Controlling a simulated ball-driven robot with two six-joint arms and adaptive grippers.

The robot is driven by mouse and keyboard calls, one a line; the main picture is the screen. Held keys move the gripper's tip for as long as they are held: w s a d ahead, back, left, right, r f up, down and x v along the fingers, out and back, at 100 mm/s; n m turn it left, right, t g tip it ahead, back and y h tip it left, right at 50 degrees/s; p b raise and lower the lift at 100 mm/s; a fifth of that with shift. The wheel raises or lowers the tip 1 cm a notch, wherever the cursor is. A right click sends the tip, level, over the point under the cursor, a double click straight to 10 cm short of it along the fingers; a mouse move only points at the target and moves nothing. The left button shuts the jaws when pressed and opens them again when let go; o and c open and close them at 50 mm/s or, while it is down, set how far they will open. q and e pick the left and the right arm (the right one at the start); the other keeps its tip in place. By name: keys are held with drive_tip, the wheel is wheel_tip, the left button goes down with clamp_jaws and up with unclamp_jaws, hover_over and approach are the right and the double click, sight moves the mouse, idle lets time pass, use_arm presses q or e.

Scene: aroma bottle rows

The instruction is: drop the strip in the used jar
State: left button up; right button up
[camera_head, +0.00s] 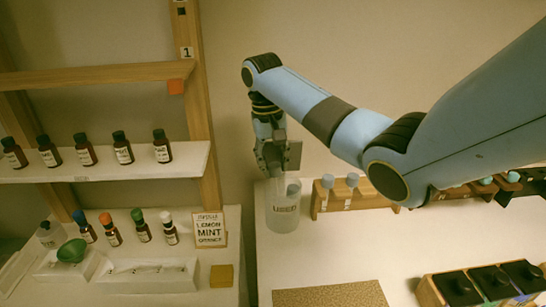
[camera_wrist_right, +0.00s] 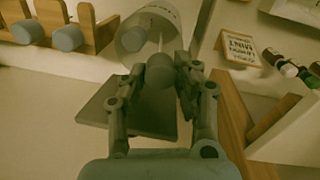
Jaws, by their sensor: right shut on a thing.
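The used jar (camera_head: 283,218), clear and labelled "USED", stands near the left end of the right-hand counter. My right gripper (camera_head: 270,168) points down over its mouth. In the right wrist view, the gripper (camera_wrist_right: 160,82) is shut on the strip's round grey knob (camera_wrist_right: 159,71). A thin pale strip seems to run from the knob toward the jar (camera_wrist_right: 165,18); how deep it reaches is unclear. Another blue-grey knob (camera_head: 293,188) shows inside the jar, right of the gripper. In the head view the held strip is mostly hidden. My left gripper is not in view.
A wooden holder (camera_head: 366,198) with knobbed strips stands close right of the jar. A shelf post and a "LEMON MINT" sign (camera_head: 210,230) are to the left, beside several small bottles.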

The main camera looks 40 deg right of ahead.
drive_tip(key=o, duration=1)
drive_tip(key=shift+f, duration=0.1)
